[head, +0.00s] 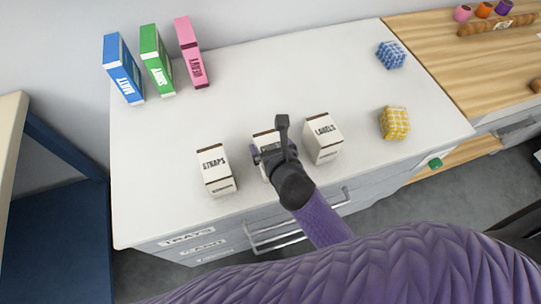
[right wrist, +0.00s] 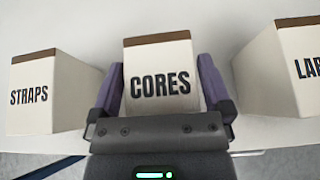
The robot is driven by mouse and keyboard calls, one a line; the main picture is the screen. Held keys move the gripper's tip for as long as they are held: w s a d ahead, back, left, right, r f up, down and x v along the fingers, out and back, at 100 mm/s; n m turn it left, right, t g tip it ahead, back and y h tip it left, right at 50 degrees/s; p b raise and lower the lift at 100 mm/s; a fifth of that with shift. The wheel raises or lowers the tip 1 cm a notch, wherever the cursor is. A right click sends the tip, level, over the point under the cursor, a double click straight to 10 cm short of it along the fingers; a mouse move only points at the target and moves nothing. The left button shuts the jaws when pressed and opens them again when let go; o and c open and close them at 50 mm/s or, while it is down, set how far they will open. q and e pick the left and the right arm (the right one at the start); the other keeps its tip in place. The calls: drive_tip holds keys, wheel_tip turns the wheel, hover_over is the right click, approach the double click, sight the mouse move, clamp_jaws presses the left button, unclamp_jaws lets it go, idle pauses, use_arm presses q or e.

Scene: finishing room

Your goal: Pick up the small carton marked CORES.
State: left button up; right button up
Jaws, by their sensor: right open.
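The small carton marked CORES (right wrist: 160,65) is white with a brown top edge and stands upright in the right wrist view. In the head view this carton (head: 264,138) is mostly hidden behind my right gripper (head: 271,143). In the right wrist view my right gripper (right wrist: 162,95) is open, with one purple finger on each side of the CORES carton. I cannot tell whether the fingers touch it. My left gripper is not in view.
The STRAPS carton (head: 215,168) stands to the left and the LABELS carton (head: 322,138) close to the right. A yellow checked cube (head: 394,123) and a blue one (head: 391,55) lie further right. Blue, green and pink boxes (head: 158,62) stand at the back left of the white top (head: 265,80).

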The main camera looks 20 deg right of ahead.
drive_tip(key=c, duration=1.2)
